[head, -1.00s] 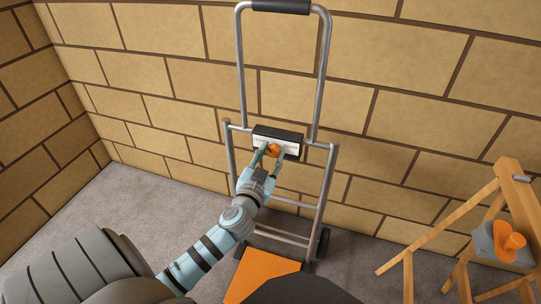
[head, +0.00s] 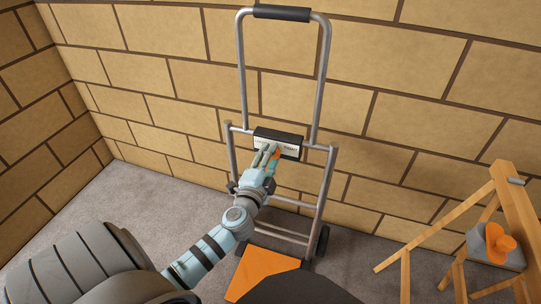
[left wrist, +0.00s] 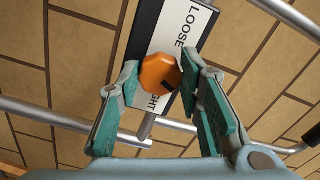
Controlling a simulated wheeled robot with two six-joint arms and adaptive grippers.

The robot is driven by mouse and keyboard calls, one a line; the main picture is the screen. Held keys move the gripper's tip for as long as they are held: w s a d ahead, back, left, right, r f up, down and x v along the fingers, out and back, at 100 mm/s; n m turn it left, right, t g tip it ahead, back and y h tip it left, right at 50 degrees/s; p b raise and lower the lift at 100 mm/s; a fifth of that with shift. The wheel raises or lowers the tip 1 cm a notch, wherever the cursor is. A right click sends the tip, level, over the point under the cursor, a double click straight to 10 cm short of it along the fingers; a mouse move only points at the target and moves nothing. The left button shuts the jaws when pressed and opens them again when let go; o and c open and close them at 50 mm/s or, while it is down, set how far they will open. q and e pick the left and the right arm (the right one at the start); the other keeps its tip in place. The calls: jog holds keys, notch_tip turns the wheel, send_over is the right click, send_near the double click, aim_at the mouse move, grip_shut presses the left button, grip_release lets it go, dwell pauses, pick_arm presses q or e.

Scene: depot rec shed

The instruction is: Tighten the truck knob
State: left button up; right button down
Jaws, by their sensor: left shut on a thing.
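The hand truck (head: 329,80) stands upright against the wall. A dark block (head: 290,135) on its frame carries a white label; in the left wrist view the label (left wrist: 172,28) reads "LOOSE" at one end and "GHT" shows at the other. The faceted orange knob (left wrist: 158,74) sits on this label and has a dark mark on its face. My left gripper (left wrist: 160,80) is shut on the knob, with a finger on either side. In the head view my left gripper (head: 267,160) covers most of the knob. My right gripper is not in view.
The truck's orange toe plate (head: 262,272) lies low in front. A wooden trestle (head: 515,205) stands at the right, with a grey and orange piece (head: 500,243) on it. A block wall is close behind the truck. Grey floor at the left is clear.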

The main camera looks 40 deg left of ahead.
pick_arm(q)
jog(key=shift+m+p, duration=0.45)
jog(key=shift+m, duration=1.55)
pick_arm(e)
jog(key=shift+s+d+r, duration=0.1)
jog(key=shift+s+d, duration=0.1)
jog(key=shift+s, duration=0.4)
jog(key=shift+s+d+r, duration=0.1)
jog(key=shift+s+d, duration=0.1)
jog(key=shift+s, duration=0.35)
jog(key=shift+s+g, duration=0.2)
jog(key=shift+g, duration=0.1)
pick_arm(q)
jog(key=o, duration=1.1)
jog(key=shift+o, duration=0.3)
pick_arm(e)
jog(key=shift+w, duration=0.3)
pick_arm(q)
jog(key=shift+s, duration=0.1)
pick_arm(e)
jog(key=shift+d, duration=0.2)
pick_arm(q)
jog(key=v, duration=1.2)
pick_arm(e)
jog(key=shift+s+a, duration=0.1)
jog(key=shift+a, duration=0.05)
